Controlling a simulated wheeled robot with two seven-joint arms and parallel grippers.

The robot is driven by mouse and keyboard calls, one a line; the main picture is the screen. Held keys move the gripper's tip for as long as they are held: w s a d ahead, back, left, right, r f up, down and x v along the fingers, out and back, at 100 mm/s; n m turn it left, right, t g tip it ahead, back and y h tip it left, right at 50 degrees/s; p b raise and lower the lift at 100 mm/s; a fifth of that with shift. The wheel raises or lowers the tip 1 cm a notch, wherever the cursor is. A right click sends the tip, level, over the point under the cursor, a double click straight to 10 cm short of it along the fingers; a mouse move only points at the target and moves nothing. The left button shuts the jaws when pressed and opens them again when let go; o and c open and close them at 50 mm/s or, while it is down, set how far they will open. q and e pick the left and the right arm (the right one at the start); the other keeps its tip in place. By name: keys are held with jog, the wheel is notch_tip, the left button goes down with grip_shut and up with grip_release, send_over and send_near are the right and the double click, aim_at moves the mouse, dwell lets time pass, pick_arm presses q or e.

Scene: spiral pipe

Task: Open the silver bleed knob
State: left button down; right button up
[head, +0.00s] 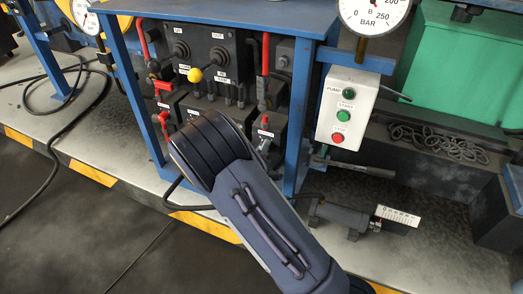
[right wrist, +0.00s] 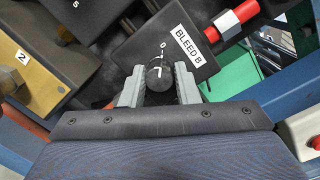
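A small round knob (right wrist: 160,75) sits beside the BLEED B label (right wrist: 188,42) in the right wrist view. It looks dark grey to black, with a white line on its face and small white marks by it. My right gripper (right wrist: 159,84) has one grey finger on each side of the knob. The fingers stand apart with the knob filling most of the gap; I cannot tell whether they press on it. In the head view my right arm covers the knob and most of the gripper. My left gripper is not in view.
A blue frame (head: 299,110) surrounds the valve panel (head: 215,50), which has a yellow ball knob (head: 195,75) and red levers. A white button box (head: 346,107) and a pressure gauge (head: 374,14) are to the right. A red fitting (right wrist: 236,19) is close to the right gripper.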

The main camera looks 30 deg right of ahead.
jog(key=shift+c, duration=0.8)
jog(key=shift+m, duration=0.3)
jog(key=shift+f+m+h+b, duration=0.2)
jog(key=shift+m+b, duration=0.5)
jog(key=shift+m, duration=2.35)
jog(key=shift+r+m+h+b, duration=0.2)
jog(key=shift+m+b, duration=0.55)
jog(key=shift+m, duration=2.25)
jog(key=shift+f+m+h+b, duration=0.25)
jog(key=shift+m+b, duration=0.45)
jog(key=shift+m, duration=2.35)
jog(key=shift+r, duration=0.1)
jog(key=o, duration=1)
